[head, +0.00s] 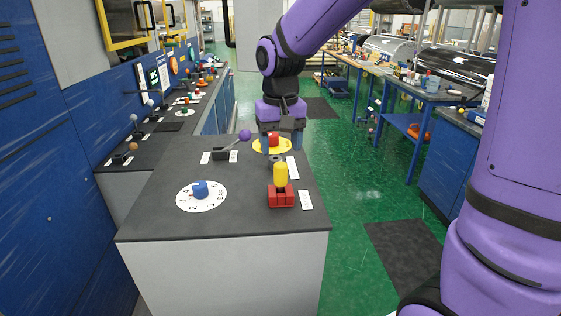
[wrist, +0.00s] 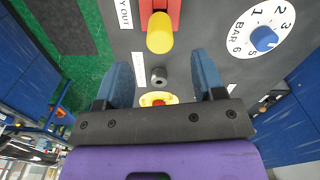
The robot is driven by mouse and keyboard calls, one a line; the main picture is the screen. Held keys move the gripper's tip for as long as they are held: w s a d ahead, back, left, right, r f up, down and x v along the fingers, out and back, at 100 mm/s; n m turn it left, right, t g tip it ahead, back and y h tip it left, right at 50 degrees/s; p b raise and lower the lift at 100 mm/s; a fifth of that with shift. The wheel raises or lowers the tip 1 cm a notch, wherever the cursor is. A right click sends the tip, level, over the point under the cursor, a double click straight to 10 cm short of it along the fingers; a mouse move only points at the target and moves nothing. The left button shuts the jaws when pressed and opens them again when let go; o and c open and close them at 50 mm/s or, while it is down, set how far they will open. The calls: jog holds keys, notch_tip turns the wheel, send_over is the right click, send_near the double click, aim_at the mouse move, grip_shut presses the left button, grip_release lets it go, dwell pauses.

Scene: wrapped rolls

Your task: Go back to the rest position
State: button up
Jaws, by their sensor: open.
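My gripper (head: 281,145) is above the far end of the dark-topped bench (head: 235,222), pointing down. Its two blue fingers are apart with nothing between them in the head view. In the wrist view my gripper (wrist: 163,72) also shows spread fingers, with a small grey knob (wrist: 158,77) on the bench seen between them. A red button on a yellow disc (head: 258,147) is close to the fingers in the head view and partly hidden by them. It also shows in the wrist view as a yellow and red disc (wrist: 148,99) beside the gripper's body.
A yellow handle (head: 281,174) stands on a red base (head: 281,197) on the bench's near right. A blue dial knob (head: 200,188) and a purple-balled lever (head: 245,135) are to the left.

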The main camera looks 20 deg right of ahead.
jog(key=shift+r, duration=1.25)
jog(key=s+d+r+t, duration=0.2)
jog(key=s+d+r, duration=0.1)
jog(key=s, duration=0.7)
jog(key=s+d+r+n+t, duration=0.1)
jog(key=s+d+r+t, duration=0.2)
jog(key=s, duration=0.8)
jog(key=shift+d, duration=0.45)
jog(key=shift+o, duration=0.3)
